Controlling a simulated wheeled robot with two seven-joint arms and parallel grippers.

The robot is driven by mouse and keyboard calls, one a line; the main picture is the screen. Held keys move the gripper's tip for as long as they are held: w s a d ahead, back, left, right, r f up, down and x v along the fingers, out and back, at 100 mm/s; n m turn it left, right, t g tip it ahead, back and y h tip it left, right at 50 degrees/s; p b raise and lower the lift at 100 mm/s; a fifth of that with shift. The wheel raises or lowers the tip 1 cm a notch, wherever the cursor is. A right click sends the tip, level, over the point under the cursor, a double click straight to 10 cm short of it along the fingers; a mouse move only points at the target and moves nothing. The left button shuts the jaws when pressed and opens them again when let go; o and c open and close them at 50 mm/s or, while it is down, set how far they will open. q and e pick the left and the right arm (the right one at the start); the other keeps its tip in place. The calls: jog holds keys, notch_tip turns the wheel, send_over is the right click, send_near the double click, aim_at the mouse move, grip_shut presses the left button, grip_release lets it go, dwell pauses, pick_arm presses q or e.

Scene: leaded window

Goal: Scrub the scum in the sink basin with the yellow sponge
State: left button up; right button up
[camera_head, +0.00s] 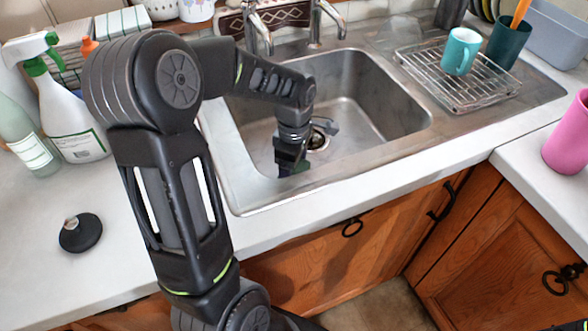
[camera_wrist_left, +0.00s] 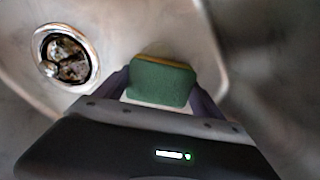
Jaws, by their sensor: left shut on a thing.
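The steel sink basin (camera_head: 358,92) is in the middle of the head view. My left arm reaches down into it, and my left gripper (camera_head: 291,168) is low in the basin near its front wall. In the left wrist view the gripper (camera_wrist_left: 162,92) is shut on the sponge (camera_wrist_left: 160,84), which shows a green face and a thin yellow edge. The drain (camera_wrist_left: 66,54) lies to the left of the sponge in the wrist view. I cannot make out clear scum patches. My right gripper is not in view.
A faucet (camera_head: 262,30) stands behind the basin. A wire rack (camera_head: 480,92) with a teal mug (camera_head: 461,51) is on the right drainboard. A spray bottle (camera_head: 72,115) and a black stopper (camera_head: 80,232) are on the left counter. A pink cup (camera_head: 570,138) is at right.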

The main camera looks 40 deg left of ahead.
pick_arm(q)
jog(key=shift+w+d, duration=0.2)
jog(key=shift+w, duration=0.15)
jog(key=shift+w, duration=0.1)
jog(key=shift+w+a+r, duration=0.15)
jog(key=shift+w+a, duration=0.05)
jog(key=shift+a, duration=0.3)
jog(key=shift+s+d, duration=0.3)
jog(key=shift+d, duration=0.2)
jog(key=shift+s+d, duration=0.25)
jog(key=shift+d, duration=0.25)
jog(key=shift+a, duration=0.1)
jog(key=shift+w+a, duration=0.55)
jog(key=shift+a, duration=0.35)
